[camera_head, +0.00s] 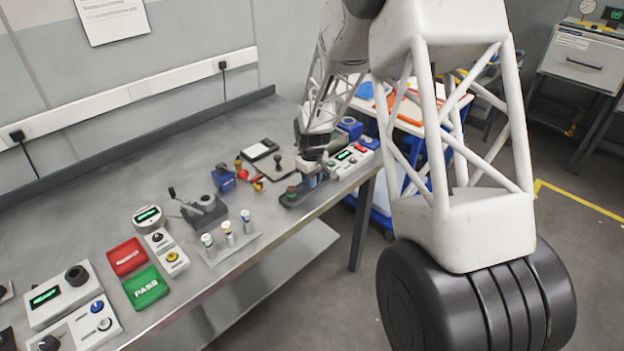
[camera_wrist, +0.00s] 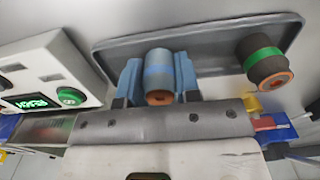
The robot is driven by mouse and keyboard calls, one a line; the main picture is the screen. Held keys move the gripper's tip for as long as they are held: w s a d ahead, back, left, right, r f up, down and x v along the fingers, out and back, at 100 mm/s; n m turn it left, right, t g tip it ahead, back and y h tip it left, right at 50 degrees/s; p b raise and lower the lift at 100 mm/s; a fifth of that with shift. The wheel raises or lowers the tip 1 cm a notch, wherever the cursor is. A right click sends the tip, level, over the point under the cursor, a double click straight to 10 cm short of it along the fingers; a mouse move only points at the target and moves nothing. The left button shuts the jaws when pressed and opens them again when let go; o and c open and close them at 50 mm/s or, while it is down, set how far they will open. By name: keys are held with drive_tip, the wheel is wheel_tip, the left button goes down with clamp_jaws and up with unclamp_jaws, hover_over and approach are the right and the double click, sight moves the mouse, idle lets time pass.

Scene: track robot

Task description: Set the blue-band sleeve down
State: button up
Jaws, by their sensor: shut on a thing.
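The blue-band sleeve (camera_wrist: 158,70), a grey cylinder with a blue band and a copper-coloured end, sits between the two blue fingers of my gripper (camera_wrist: 158,78) in the wrist view. My gripper is shut on it. Behind it is a dark grey tray (camera_wrist: 210,62) with a raised rim. A green-band sleeve (camera_wrist: 264,56) stands at the tray's right end, apart from my fingers. In the head view my gripper (camera_head: 316,174) is low over the tray (camera_head: 296,202), and it largely hides the held sleeve. I cannot tell whether the sleeve touches the tray.
A white box with a green display (camera_head: 350,161) stands close beside the tray. A black-and-grey plate with a knob (camera_head: 279,165) lies left of my gripper. A stand with several small capped cylinders (camera_head: 229,240) is farther left. The bench front edge is close by.

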drive_tip(key=shift+f, duration=0.1)
drive_tip(key=o, duration=1)
drive_tip(key=shift+c, duration=0.2)
wheel_tip(320, 180, up, 12)
idle(0.8)
drive_tip(key=shift+r, duration=0.2)
